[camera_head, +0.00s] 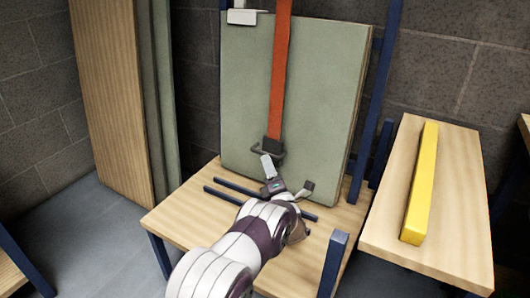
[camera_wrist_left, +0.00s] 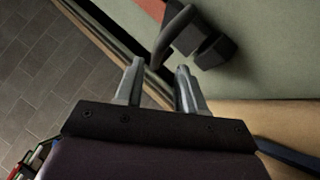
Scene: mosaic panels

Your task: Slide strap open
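An orange-red strap (camera_head: 280,75) hangs down the front of a grey-green panel (camera_head: 325,85) that stands upright on a wooden bench. At its lower end is a dark buckle (camera_head: 273,146) with a grey bar handle. In the left wrist view the dark handle (camera_wrist_left: 176,34) shows just ahead of my fingers, its lower end between the fingertips in the picture; I cannot tell if they touch. My left gripper (camera_head: 288,175) is open, just below the buckle; its two grey fingers stand apart in the left wrist view (camera_wrist_left: 160,70). My right gripper is out of view.
The panel rests on the wooden bench (camera_head: 190,215) between blue posts (camera_head: 378,110). A yellow bar (camera_head: 421,185) lies on a wooden table (camera_head: 464,200) at right. A wooden board (camera_head: 112,90) and another green panel stand at left. Grey floor (camera_head: 85,220) is clear there.

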